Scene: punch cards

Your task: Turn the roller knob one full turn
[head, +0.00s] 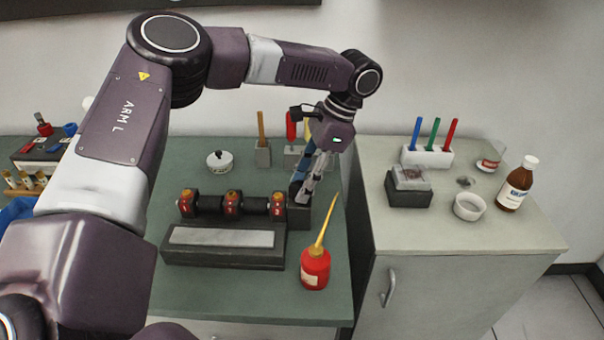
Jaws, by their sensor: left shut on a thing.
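A dark roller device (222,257) with a pale strip along its front stands on the green bench top. Its black roller (208,204) lies across the back, with several red and orange fittings along it. My left gripper (302,192) reaches down from above to the right end of the roller. Its fingers are closed there on the roller knob, which they mostly hide. The exact grip on the knob is hard to see. My right gripper is out of view.
A red oil bottle (315,269) with a long yellow spout stands close in front of the gripper. A white jar (219,161) and tool holders are behind.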

